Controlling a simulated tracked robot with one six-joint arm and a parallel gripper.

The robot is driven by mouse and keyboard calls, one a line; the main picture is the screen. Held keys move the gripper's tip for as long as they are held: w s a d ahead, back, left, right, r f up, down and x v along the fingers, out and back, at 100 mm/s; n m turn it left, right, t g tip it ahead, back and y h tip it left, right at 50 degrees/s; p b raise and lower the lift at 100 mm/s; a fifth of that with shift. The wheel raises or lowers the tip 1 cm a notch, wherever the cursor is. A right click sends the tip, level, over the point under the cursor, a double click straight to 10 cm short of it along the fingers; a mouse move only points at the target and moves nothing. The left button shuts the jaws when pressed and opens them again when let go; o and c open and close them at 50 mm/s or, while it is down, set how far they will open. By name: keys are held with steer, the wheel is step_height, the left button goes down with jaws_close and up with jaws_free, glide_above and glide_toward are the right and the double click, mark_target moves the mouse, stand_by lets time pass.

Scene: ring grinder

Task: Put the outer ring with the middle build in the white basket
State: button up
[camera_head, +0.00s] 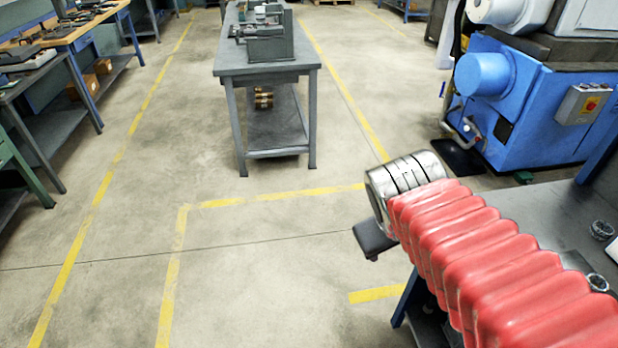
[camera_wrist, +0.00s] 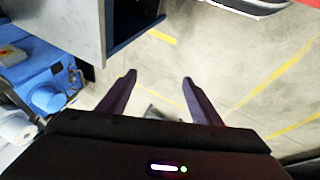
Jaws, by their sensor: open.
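My gripper (camera_wrist: 158,80) is open, with nothing between its two dark fingers, and it hangs over the floor. In the head view its dark end (camera_head: 373,240) shows beyond the left edge of the grey table (camera_head: 555,205). A dark metal ring (camera_head: 601,230) lies on that table near the right edge of the picture. A second ring-like metal part (camera_head: 597,282) lies nearer, beside my red arm sleeve. I cannot tell the build of either ring. I see no white basket in either view.
A blue machine (camera_head: 530,100) stands behind the grey table. A workbench with a grey device (camera_head: 270,40) stands at the back middle. Benches with tools (camera_head: 65,40) line the left. The yellow-marked floor (camera_head: 250,260) in the middle is clear. The wrist view shows a grey table corner (camera_wrist: 70,25).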

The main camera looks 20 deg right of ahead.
steer(key=s+a+r+m+t+y, duration=0.1)
steer(key=a+r+y, duration=0.1)
steer(key=a, duration=0.8)
steer(key=shift+a+r+t+y, duration=0.2)
steer(key=shift+t+y, duration=0.1)
steer(key=shift+y, duration=0.4)
steer(key=shift+o, duration=0.3)
